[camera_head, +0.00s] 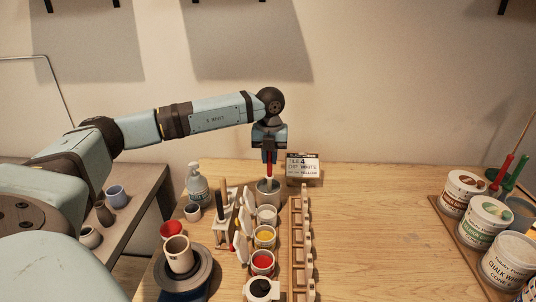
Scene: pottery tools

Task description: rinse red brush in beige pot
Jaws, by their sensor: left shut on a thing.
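My left gripper (269,153) points straight down near the back of the wooden table and is shut on the red brush (269,170). The brush hangs upright, its red handle just under the fingers. Its lower end reaches the mouth of the beige pot (268,196); the tip is hidden, and I cannot tell how deep it sits. The pot stands upright at the back of a row of small pots. My right gripper is not in view.
White, yellow (264,236) and red (262,262) paint pots stand in front of the beige pot. A wooden rack (297,245) is to their right, a sign (303,168) behind. A soap bottle (196,184) and a turntable (196,277) stand left. The table's right middle is clear.

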